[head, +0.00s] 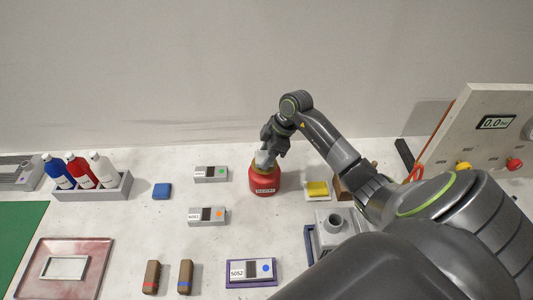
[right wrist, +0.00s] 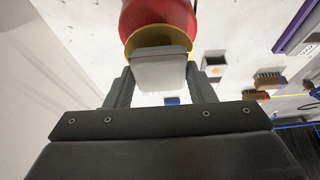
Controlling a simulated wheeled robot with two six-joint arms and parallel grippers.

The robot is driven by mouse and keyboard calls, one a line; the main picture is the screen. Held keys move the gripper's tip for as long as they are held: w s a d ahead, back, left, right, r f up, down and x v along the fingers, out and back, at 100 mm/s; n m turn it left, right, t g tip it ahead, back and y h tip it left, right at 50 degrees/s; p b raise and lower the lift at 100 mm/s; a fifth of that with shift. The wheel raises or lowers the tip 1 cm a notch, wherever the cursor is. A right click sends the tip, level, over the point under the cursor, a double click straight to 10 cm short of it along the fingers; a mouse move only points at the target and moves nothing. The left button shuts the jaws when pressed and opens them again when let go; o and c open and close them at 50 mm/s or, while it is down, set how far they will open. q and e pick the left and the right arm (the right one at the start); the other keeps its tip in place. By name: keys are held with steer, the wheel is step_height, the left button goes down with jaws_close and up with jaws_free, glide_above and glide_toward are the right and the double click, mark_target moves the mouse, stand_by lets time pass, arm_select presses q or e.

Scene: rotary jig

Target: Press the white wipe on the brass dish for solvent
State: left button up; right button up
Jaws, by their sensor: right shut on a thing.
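A red solvent can (head: 265,184) with a pale label stands on the bench near the middle in the head view. It also shows at the top of the right wrist view (right wrist: 155,14), with the brass dish (right wrist: 158,38) on its top. My right gripper (head: 266,153) is directly above the can and is shut on the white wipe (right wrist: 158,74). In the right wrist view the wipe sits between the two fingers and overlaps the dish's rim. I cannot tell whether it presses on the dish. The gripper hides most of the dish in the head view. My left gripper is not in view.
A yellow sponge (head: 317,188) on a white holder and a grey fixture (head: 335,228) are right of the can. Labelled grey blocks (head: 211,174) and a blue block (head: 162,191) are left. A grey rack (head: 100,190) holds bottles. A panel (head: 490,135) stands far right.

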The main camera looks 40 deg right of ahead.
mark_target(258, 156)
steer(key=shift+r+p, duration=2.1)
steer(key=shift+r, duration=0.4)
steer(key=shift+f, duration=0.1)
steer(key=shift+a, duration=0.1)
